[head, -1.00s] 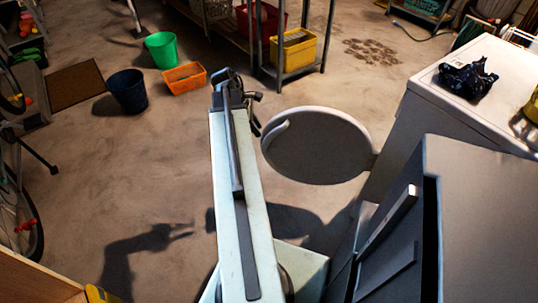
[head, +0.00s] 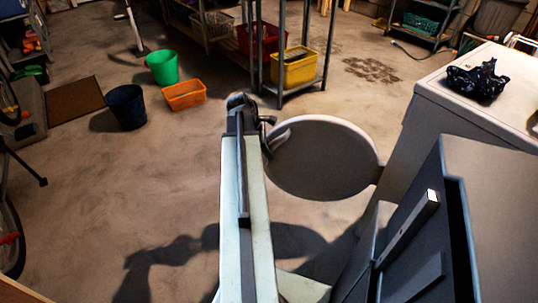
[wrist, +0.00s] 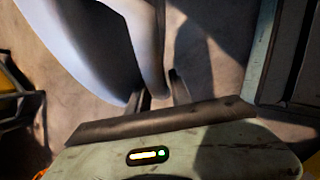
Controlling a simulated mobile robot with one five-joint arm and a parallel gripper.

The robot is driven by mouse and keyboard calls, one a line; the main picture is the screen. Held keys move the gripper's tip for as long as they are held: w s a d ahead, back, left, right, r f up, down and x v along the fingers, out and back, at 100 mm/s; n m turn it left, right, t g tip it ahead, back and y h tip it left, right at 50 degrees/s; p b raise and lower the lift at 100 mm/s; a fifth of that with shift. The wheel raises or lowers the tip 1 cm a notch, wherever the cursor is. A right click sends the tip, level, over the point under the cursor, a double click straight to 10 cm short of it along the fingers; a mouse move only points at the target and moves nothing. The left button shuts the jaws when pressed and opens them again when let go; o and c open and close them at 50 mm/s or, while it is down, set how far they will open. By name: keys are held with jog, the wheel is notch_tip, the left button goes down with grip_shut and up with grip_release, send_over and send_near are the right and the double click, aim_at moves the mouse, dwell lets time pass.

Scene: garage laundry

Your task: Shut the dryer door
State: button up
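The round dryer door (head: 325,165) stands wide open in the head view, joined at its right edge to the white dryer (head: 440,125). A pale curved handle (head: 277,138) is at its upper left edge. My gripper (head: 270,128) is beside that edge, partly hidden by my arm. In the wrist view, the door (wrist: 75,45) is at upper left, and its handle (wrist: 145,45) reaches down to between the two dark fingers of my gripper (wrist: 162,92). The fingers are apart; a gap shows beside the right one. The dryer's opening is hidden.
A dark bundle (head: 476,79) lies on the dryer top. A green bucket (head: 162,67), a navy bucket (head: 126,107) and an orange bin (head: 184,95) stand at left. Floor left of my arm is clear.

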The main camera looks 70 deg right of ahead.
grip_shut()
dwell(1.3)
